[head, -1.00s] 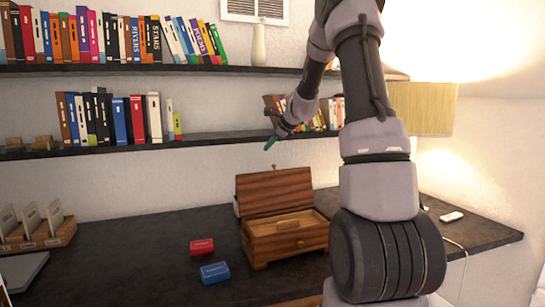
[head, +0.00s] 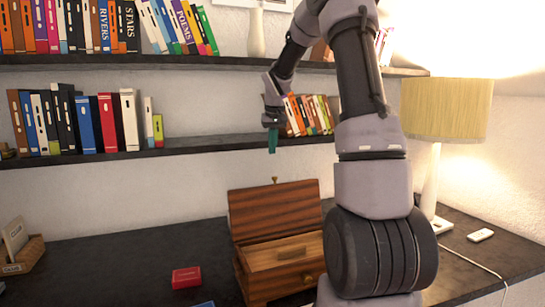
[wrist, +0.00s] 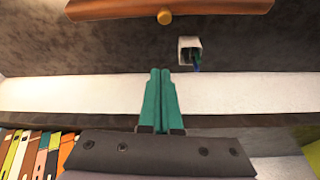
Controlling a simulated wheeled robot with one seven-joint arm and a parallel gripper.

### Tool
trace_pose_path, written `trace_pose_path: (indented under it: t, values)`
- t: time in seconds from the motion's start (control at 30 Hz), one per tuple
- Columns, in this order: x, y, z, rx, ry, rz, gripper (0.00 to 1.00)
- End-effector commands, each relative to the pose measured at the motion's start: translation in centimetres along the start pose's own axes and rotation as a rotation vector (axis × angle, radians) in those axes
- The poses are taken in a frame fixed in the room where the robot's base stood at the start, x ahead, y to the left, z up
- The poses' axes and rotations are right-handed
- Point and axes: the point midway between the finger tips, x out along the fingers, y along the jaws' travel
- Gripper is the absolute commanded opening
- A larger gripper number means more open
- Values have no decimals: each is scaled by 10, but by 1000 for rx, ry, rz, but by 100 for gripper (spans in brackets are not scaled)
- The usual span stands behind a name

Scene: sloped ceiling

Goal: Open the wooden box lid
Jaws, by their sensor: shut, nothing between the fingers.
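The wooden box (head: 268,287) stands on the dark desk, partly hidden on its right by my arm. Its striped brown lid (head: 275,210) is raised and stands up at the back, with a small knob (head: 275,180) at its top edge. The interior shows a lighter wood inner part. My gripper (head: 272,148) is above and behind the lid, near the lower shelf, its green fingers pointing down and apart from the box. In the wrist view the fingers (wrist: 161,75) are shut together and empty; the lid edge (wrist: 110,9) and its round knob show at the top.
Two book shelves (head: 210,147) run along the wall close to my gripper. A red small box (head: 186,277) lies left of the wooden box; a blue one is cut off below. A lamp (head: 446,108) stands at right. A white square holder (wrist: 190,48) shows in the wrist view.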

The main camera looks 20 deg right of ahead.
Motion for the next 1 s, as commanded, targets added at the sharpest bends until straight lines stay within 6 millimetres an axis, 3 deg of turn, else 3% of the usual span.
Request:
trace_pose_path:
  t: [0.43,0.7,1.0]
  values:
    - [93,-1,1,3,-4,-3,0]
    - [76,0,34,5,0,-2,0]
    - [75,-1,38,5,-1,-2,0]
